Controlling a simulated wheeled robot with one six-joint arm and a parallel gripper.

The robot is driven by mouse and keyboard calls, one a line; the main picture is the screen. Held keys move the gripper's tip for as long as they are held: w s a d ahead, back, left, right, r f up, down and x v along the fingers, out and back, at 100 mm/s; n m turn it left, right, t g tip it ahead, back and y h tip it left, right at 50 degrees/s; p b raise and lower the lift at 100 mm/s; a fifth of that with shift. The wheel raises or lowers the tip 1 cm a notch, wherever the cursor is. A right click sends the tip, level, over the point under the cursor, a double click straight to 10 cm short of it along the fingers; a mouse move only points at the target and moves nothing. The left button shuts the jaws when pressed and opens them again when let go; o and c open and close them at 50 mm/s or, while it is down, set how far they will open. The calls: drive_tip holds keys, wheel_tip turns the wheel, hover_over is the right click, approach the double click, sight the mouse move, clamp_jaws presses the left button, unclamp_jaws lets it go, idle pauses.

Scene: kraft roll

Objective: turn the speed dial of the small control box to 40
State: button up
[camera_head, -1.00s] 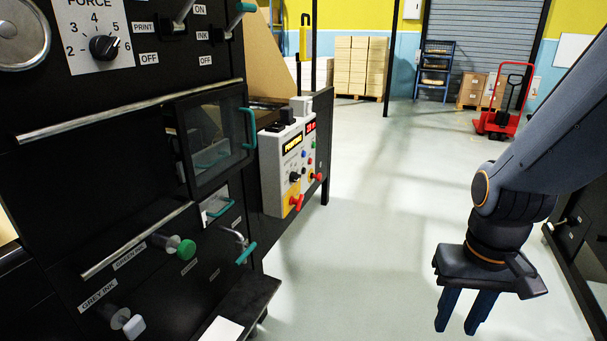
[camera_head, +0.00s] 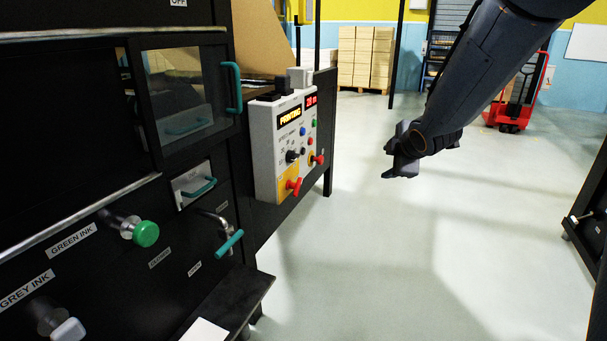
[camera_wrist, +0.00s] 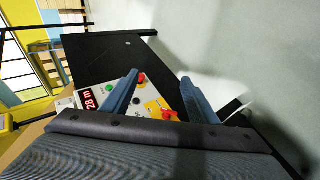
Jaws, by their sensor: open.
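The control box (camera_head: 262,165) is light grey and fixed to the dark machine's right end. Its yellow display reads PRINTING, with a black dial (camera_head: 291,156) and a red knob (camera_head: 294,186) on a yellow patch below. In the wrist view, my gripper (camera_wrist: 159,77) is open and empty, with the red 28 m display (camera_wrist: 92,100) beyond the left finger. Dial numbers are too small to read.
A glass-windowed door with a teal handle (camera_head: 237,87) and a green ink knob (camera_head: 146,234) stick out of the machine at left. The floor (camera_head: 390,260) to the right is clear. A red pallet truck (camera_head: 510,116) stands behind.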

drive_tip(key=w+a+n+t+y+b, duration=0.25)
drive_tip(key=w+a+n+b, duration=0.2)
drive_tip(key=w+n, duration=0.45)
drive_tip(key=n+g+y+b, duration=0.7)
drive_tip(key=n+y+b, duration=0.55)
drive_tip(key=n, duration=1.05)
approach(297, 157)
drive_tip(key=shift+y, duration=0.4)
drive_tip(key=x, duration=0.8)
drive_tip(key=shift+w+d+f, duration=0.1)
drive_tip(key=shift+w+f, duration=0.1)
drive_tip(key=shift+f, duration=0.1)
drive_tip(key=shift+c, duration=0.4)
drive_tip(key=c, duration=1)
drive_tip(key=shift+o, duration=0.2)
